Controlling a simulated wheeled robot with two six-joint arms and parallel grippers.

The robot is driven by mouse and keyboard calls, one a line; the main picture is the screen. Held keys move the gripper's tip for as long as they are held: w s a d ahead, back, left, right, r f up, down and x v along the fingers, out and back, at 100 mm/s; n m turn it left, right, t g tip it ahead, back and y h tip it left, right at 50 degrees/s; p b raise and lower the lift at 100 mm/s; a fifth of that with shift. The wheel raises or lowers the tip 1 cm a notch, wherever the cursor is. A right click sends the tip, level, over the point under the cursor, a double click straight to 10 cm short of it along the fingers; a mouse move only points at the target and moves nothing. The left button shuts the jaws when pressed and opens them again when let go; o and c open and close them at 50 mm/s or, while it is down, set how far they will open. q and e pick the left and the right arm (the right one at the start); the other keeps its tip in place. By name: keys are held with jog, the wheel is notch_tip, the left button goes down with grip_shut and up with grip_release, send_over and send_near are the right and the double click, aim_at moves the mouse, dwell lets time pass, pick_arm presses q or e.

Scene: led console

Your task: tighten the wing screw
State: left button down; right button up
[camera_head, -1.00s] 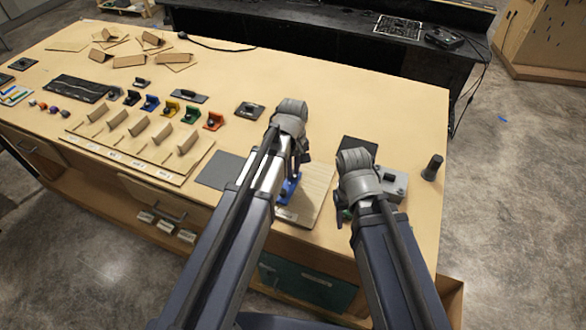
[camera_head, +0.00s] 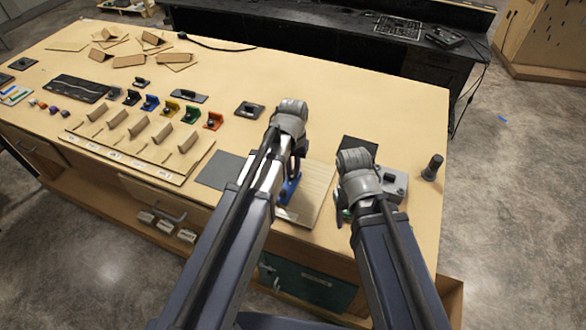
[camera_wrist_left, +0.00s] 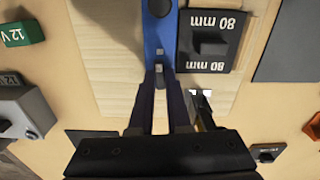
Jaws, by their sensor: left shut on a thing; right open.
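A blue fixture (camera_wrist_left: 160,35) with a black round knob (camera_wrist_left: 160,7) lies on a light wooden board (camera_wrist_left: 112,75) in the left wrist view. In the head view the blue fixture (camera_head: 290,189) shows beside my left gripper (camera_head: 295,175). My left gripper (camera_wrist_left: 160,83) is shut on a small grey part at the blue fixture's near end, seemingly the wing screw (camera_wrist_left: 159,70); its shape is mostly hidden by the fingers. My right gripper (camera_head: 344,214) is open, right of the board; its fingers are largely hidden by its own wrist.
A black block marked 80 mm (camera_wrist_left: 212,42) sits against the blue fixture. A green 12 V block (camera_wrist_left: 22,33) and a grey box (camera_head: 394,184) stand near my right gripper. A black cylinder (camera_head: 433,167) stands near the table's right edge. Coloured brackets (camera_head: 190,114) are at left.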

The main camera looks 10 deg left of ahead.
aim_at(293, 173)
pick_arm(q)
jog(key=shift+w+m, duration=0.1)
jog(key=shift+m, duration=0.5)
jog(key=c, duration=0.9)
grip_release()
jog(key=shift+o, duration=0.2)
jog(key=shift+r, duration=0.15)
pick_arm(e)
jog(key=shift+r, duration=0.1)
pick_arm(q)
notch_tip(293, 173, up, 8)
jog(key=p, duration=0.8)
jog(key=shift+f, duration=0.2)
pick_arm(e)
notch_tip(293, 173, up, 8)
pick_arm(q)
jog(key=shift+s+f, duration=0.1)
jog(key=shift+s, duration=0.1)
pick_arm(e)
jog(key=shift+s+f, duration=0.15)
jog(key=shift+f, duration=0.1)
